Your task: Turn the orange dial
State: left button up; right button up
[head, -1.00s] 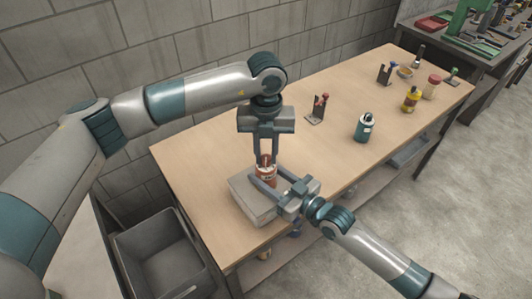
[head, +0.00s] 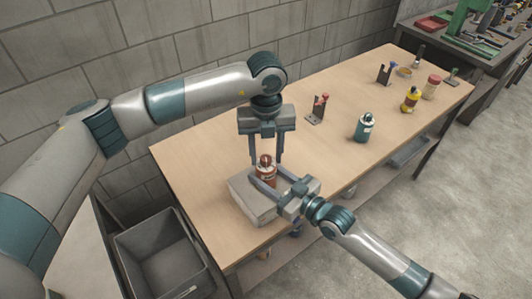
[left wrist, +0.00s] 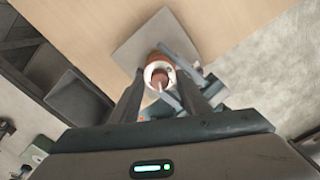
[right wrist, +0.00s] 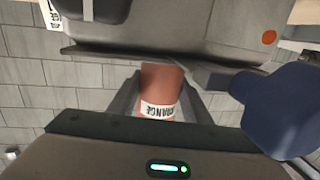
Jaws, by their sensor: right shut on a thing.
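An orange-brown bottle (head: 265,175) stands upright on a square grey block (head: 243,195) near the table's front left corner. It has a rounded dial (head: 265,160) on top. My right gripper (head: 268,181) is shut on the bottle's body from the front right. The right wrist view shows the bottle (right wrist: 162,85) between the fingers, its label upside down. My left gripper (head: 267,158) points down from above, fingers open on both sides around dial height. In the left wrist view the bottle's top (left wrist: 160,74), with a pale ring, lies beyond the open fingers; contact is not visible.
A teal bottle (head: 364,127) and a small stand (head: 318,110) are farther back right. A yellow bottle (head: 411,100), a red-capped one (head: 432,87) and another stand (head: 385,74) are at the far end. A grey bin (head: 160,255) is below left. Mid-table is mostly clear.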

aim_at(267, 158)
pick_arm(q)
notch_tip(267, 158, up, 12)
dwell(0.8)
pick_arm(e)
jog(key=o, duration=1.2)
jog(key=v, duration=1.2)
